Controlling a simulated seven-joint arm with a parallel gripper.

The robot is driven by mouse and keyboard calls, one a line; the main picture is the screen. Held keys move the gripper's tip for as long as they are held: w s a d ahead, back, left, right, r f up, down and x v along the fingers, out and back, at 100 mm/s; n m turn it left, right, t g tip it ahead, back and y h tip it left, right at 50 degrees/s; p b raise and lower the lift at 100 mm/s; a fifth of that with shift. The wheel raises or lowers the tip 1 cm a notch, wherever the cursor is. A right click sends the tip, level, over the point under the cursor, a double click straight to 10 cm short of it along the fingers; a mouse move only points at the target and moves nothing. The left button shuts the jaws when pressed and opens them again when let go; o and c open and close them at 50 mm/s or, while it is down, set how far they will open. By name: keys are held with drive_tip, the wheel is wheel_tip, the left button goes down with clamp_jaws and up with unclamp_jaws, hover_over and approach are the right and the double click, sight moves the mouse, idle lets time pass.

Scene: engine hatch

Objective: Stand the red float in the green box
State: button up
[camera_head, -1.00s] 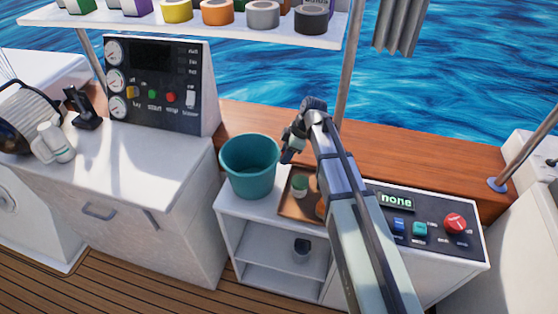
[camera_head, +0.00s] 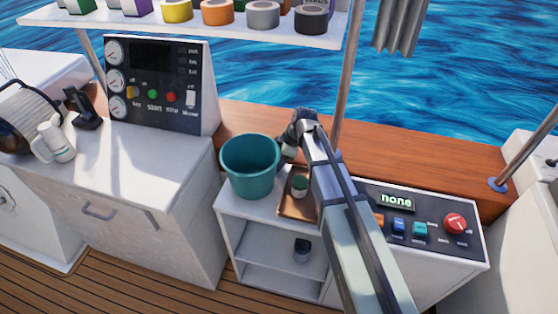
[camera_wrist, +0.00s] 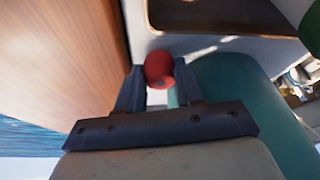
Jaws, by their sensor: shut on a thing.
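The red float (camera_wrist: 159,68) shows between the fingertips in the wrist view, a short rounded red piece. My gripper (camera_wrist: 157,84) is shut on it. In the head view my gripper (camera_head: 286,151) is beside the right rim of a teal bucket (camera_head: 250,167), and the float cannot be made out there. The bucket also shows in the wrist view (camera_wrist: 232,95), to the right of the float. I cannot pick out a green box for certain. A green-and-white item (camera_head: 80,5) sits on the upper shelf, cut off by the frame's top edge.
A brown tray (camera_head: 288,208) holding a small green-topped item (camera_head: 300,184) lies right of the bucket. My arm covers part of it. A button panel (camera_head: 440,222) reading "none" stands to the right. A metal pole (camera_head: 350,90) rises behind my wrist.

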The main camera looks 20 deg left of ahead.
drive_tip(key=shift+f, duration=0.1)
drive_tip(key=o, duration=0.7)
drive_tip(key=v, duration=1.1)
drive_tip(key=shift+r, duration=0.2)
drive_tip(key=shift+o, duration=0.2)
drive_tip(key=shift+d+r, duration=0.1)
drive_tip(key=shift+r, duration=0.1)
drive_tip(key=o, duration=0.4)
drive_tip(key=shift+r, duration=0.2)
